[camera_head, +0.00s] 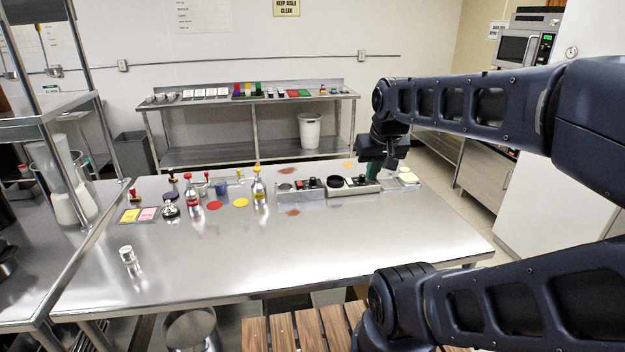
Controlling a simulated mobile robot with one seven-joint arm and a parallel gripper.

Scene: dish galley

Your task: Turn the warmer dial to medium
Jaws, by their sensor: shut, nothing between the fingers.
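Two small low metal units stand on the steel table, the left unit (302,195) and the right unit (354,191). My gripper (373,174) points down at the right end of the right unit. It is shut and holds nothing. It hides part of that end, and I cannot tell whether it touches anything there.
Bottles with red (192,192) and yellow (258,186) tops stand left of the units. A pale round item (408,177) lies to the right. A metal shaker (128,257) stands at front left.

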